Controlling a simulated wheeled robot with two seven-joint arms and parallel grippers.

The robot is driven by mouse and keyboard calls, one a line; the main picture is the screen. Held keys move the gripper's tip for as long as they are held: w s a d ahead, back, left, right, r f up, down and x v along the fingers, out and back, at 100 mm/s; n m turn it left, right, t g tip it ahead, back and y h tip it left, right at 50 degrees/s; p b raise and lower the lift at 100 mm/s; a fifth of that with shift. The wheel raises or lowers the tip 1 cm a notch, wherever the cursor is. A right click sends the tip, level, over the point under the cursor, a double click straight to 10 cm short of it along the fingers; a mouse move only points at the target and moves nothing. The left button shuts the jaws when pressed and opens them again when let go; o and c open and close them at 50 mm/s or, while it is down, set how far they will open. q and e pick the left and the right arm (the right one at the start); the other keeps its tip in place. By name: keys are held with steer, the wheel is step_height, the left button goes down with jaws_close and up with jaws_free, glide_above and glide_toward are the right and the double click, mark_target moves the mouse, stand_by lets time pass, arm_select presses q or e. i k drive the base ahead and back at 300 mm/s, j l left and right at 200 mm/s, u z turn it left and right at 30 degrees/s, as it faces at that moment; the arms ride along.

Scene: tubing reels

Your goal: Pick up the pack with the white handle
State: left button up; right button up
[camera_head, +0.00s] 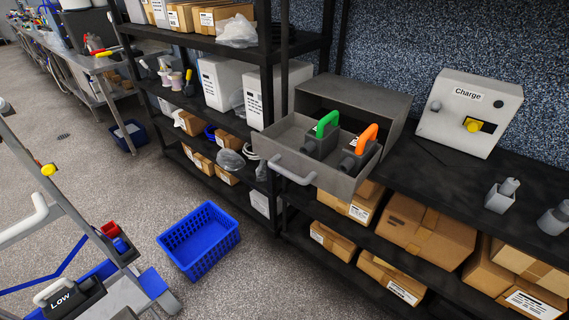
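A dark pack or block marked "Low" (80,299) sits at the lower left on a grey and blue cart, with a white handle (50,292) at its left end. Two other dark packs sit in an open grey drawer: one has a green handle (326,122) and the other an orange handle (366,139). Neither of my grippers shows in this view, so what they hold cannot be seen.
The open drawer (278,158) juts out from the black shelving. A "Charge" box (468,112) with a yellow knob stands on the right shelf top. A blue basket (200,240) stands on the floor beside the cart (125,292). Cardboard boxes fill the lower shelves.

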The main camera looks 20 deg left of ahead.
mark_target(58, 307)
steer(key=u, duration=2.65)
steer(key=z, duration=0.5)
steer(key=i+j, duration=0.05)
